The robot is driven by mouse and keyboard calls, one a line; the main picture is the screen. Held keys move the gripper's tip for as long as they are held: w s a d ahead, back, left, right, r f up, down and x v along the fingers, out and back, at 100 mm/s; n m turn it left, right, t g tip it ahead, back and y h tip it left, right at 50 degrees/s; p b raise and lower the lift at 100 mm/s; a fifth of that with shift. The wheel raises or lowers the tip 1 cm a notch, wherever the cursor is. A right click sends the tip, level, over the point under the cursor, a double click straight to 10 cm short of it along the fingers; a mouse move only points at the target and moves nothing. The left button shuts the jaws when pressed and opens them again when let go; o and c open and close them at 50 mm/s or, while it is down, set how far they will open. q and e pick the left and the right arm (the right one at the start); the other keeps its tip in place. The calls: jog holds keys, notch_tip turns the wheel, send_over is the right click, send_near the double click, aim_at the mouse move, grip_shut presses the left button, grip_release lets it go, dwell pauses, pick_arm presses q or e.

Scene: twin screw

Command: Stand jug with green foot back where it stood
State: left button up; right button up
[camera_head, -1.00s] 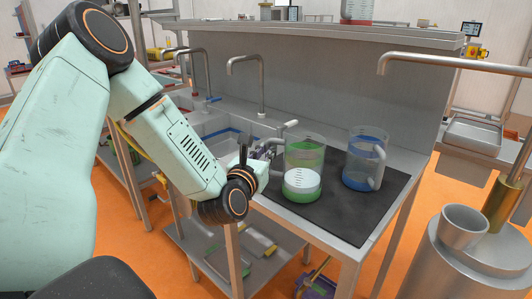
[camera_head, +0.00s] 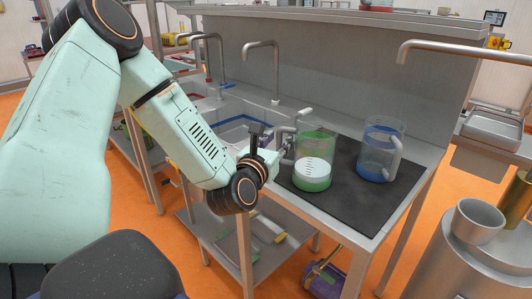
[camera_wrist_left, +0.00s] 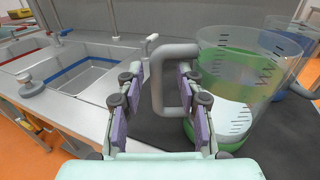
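The jug with the green foot (camera_head: 313,180) stands upright on a black mat, clear-walled with a white layer low inside. It also shows in the left wrist view (camera_wrist_left: 232,95), at the right. Its grey handle (camera_wrist_left: 160,85) points towards my left gripper (camera_head: 284,146). In the left wrist view, the two purple-padded fingers of my left gripper (camera_wrist_left: 159,90) are apart, one on each side of the handle. A gap shows at the left finger; whether the right finger touches the handle I cannot tell. My right gripper is out of view.
A blue-footed jug (camera_head: 380,155) stands on the black mat (camera_head: 350,205), right of the green-footed one. A sink (camera_head: 240,130) lies to the left, with tall taps behind. A metal vessel (camera_head: 475,225) stands at the right. The front of the mat is clear.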

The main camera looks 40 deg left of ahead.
pick_arm(q)
jog(key=p+v, duration=0.3)
jog(key=v, duration=0.8)
jog(key=s+d+f+m+g+h, duration=0.25)
jog(key=d+f+m+g, duration=0.2)
jog(key=f+m, duration=0.4)
jog(key=s+d+f+m+g+h, duration=0.2)
jog(key=d+f+m+g+h, duration=0.15)
jog(key=d+f+m, duration=0.4)
jog(key=s+d+f+m+g, duration=0.1)
jog(key=s+f+m+g, duration=0.3)
jog(key=s+m, duration=0.6)
jog(key=s+d+f+m+g, duration=0.1)
jog(key=s+f+m+g, duration=0.4)
jog(key=s+f+m, duration=0.4)
jog(key=s+m, duration=0.1)
jog(key=m, duration=0.3)
jog(key=shift+s+d+y, duration=0.15)
jog(key=shift+s+y, duration=0.05)
jog(key=shift+y, duration=0.2)
